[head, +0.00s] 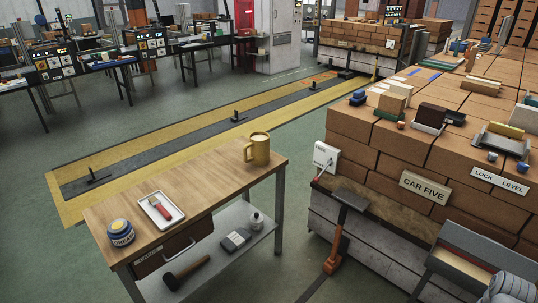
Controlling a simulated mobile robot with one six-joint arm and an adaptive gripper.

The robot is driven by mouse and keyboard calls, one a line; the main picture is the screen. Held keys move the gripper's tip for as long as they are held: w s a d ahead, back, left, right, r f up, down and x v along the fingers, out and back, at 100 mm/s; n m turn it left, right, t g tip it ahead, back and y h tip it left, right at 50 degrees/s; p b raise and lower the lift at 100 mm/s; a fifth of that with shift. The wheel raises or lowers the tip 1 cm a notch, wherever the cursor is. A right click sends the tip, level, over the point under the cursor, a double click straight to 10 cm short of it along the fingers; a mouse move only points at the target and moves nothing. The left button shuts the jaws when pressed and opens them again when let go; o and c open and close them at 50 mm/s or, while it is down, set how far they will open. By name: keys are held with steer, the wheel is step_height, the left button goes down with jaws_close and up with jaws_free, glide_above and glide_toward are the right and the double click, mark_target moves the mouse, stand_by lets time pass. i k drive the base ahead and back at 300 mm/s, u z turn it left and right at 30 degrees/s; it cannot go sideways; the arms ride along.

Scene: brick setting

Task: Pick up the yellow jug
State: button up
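The yellow jug (261,150) stands upright near the far right corner of the wooden-topped workbench (190,173). Its handle points left and its top looks pale inside. Something grey and rounded shows at the bottom right edge of the head view; I cannot tell whether it is part of me. My gripper is not in view.
A lower shelf holds a mallet (187,272) and a bottle (256,221). A large brick stack (380,150) stands right of the bench. Green floor (60,270) is open at left.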

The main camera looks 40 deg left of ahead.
mark_target(259, 145)
steer(key=u, duration=1.05)
steer(key=i, duration=1)
steer(key=z, duration=0.4)
steer(key=i, duration=0.9)
steer(key=u, duration=0.55)
